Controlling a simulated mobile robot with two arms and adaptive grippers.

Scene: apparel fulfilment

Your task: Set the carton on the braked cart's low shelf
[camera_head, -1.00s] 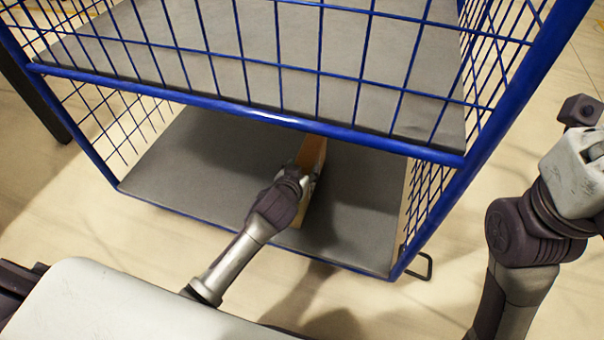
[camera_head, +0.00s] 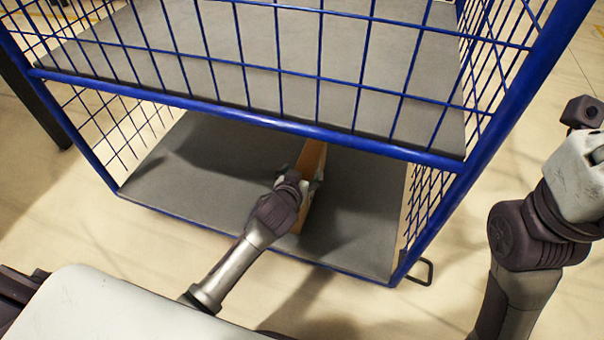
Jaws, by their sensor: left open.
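The carton (camera_head: 312,158) is a brown box standing upright and narrow side toward me on the grey low shelf (camera_head: 205,165) of the blue wire cart (camera_head: 250,121). Its top and far part are partly hidden by the cart's middle blue bar. My left gripper (camera_head: 302,178) is at the carton's near side, its fingers open, one on each side of the carton. Whether the fingers touch the carton is too small to tell.
The grey upper shelf (camera_head: 290,60) and blue mesh walls enclose the space above and beside my left arm. A black foot loop (camera_head: 420,272) sticks out at the cart's lower right corner. The low shelf is bare left and right of the carton. A dark post stands at the left.

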